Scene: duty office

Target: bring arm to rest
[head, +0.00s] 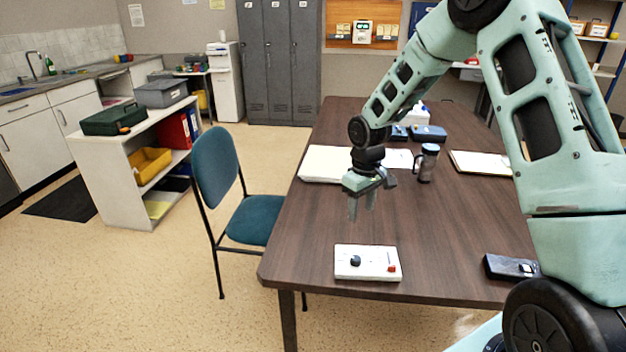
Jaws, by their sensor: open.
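My gripper (361,205) hangs from my arm above the dark wooden table (430,225), fingers pointing down. Its fingers are apart with nothing between them. A white box with a black knob and a red part (368,263) lies on the table near the front edge, below and in front of my gripper in the picture. My arm covers part of the table's right side.
A dark travel mug (427,162) stands right of my gripper. Papers (325,164), blue cases (428,133) and a clipboard (480,162) lie farther back. A black device (510,267) lies front right. A teal chair (250,218) stands at the table's left side.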

